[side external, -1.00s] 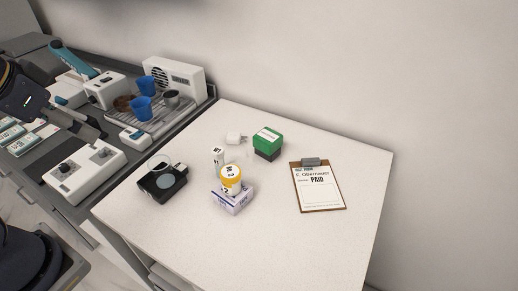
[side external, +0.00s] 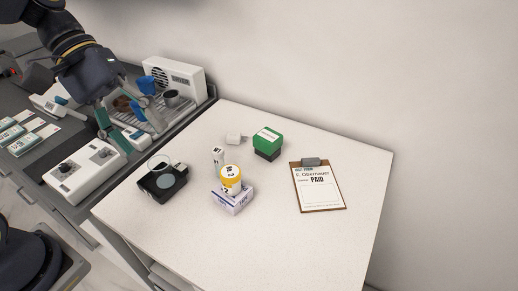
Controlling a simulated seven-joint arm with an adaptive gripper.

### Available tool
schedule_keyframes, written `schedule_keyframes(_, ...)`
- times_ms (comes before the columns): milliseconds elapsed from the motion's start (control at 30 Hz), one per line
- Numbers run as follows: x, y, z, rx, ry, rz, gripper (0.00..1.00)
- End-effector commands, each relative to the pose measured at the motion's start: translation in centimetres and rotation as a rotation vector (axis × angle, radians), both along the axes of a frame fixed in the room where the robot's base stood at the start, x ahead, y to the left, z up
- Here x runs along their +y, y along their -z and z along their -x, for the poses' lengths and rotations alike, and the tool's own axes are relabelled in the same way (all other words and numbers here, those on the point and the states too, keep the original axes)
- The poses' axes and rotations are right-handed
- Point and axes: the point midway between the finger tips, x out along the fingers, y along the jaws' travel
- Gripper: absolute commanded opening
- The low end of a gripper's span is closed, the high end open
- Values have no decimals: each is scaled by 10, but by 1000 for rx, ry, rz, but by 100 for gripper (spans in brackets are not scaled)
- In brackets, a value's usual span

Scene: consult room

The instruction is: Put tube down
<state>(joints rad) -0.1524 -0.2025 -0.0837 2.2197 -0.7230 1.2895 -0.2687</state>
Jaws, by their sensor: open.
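A small white tube (side external: 217,155) with dark print stands upright on the white table (side external: 290,245), behind and slightly left of a yellow-topped container (side external: 231,178). My gripper (side external: 138,122) is at the upper left, over the grey counter, pointing down with its fingers apart. I see nothing held between the fingers. It is well to the left of the tube and apart from it. My gripper and arm hide part of the tray and cups behind them.
The yellow-topped container is on a small white box (side external: 232,202). A black device (side external: 162,184), a green-topped block (side external: 268,143), a small white item (side external: 235,138) and a clipboard (side external: 318,186) surround it. A white machine (side external: 178,76) stands behind the drip tray. The table's front is clear.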

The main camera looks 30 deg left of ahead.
Motion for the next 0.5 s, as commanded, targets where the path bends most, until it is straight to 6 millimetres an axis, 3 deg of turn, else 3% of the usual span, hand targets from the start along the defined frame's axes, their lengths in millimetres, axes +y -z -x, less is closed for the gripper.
schedule_keyframes(100, -11, 7, -42, 229, -125, 225, 61)
schedule_keyframes(233, -6, 22, -93, 442, -269, 472, 61)
schedule_keyframes(400, 23, 62, -149, 647, -449, 749, 61)
schedule_keyframes(500, 42, 92, -164, 721, -532, 845, 61)
